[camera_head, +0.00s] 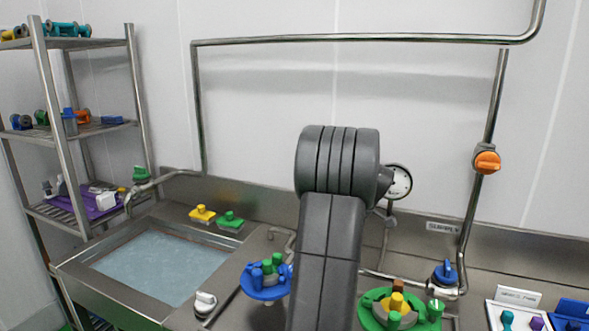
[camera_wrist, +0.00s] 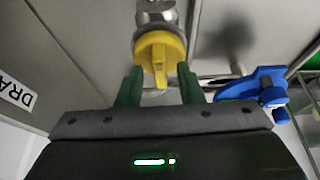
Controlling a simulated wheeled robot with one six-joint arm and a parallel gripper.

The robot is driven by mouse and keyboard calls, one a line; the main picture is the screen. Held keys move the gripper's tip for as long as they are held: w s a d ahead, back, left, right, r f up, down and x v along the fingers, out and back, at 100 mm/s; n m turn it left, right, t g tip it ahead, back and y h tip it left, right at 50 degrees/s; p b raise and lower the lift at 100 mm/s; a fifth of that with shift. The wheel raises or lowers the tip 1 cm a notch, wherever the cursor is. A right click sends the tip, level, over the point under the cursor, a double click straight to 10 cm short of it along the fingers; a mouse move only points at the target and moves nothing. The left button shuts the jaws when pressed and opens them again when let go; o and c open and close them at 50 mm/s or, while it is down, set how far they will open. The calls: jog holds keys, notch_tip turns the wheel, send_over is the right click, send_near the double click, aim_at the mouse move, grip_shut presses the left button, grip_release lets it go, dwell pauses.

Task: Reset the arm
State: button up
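My gripper (camera_wrist: 159,72) shows in the wrist view with two dark green fingers spread apart. A yellow valve handle (camera_wrist: 160,58) on a metal pipe fitting (camera_wrist: 157,14) stands just beyond and between the fingertips. Gaps show between the handle's narrow grip and both fingers, so the gripper is open and holds nothing. In the head view my dark grey arm rises through the middle, and my gripper is hidden behind or below it.
A water-filled sink (camera_head: 160,262) lies left, beside a metal shelf rack (camera_head: 85,130). Blue (camera_head: 264,292) and green (camera_head: 366,319) round holders flank my arm. A gauge (camera_head: 399,182), blue valve (camera_head: 444,274) and orange valve (camera_head: 487,159) are right. A blue part (camera_wrist: 250,88) sits near my gripper.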

jog(key=shift+f+m, duration=0.1)
jog(key=shift+m, duration=0.3)
jog(key=shift+s+m+t, duration=0.15)
jog(key=shift+m+t, duration=0.25)
jog(key=shift+m, duration=0.5)
jog(key=m+h, duration=0.1)
jog(key=m, duration=0.1)
jog(key=m+t+h, duration=0.1)
jog(key=m, duration=0.2)
jog(key=shift+a, duration=0.15)
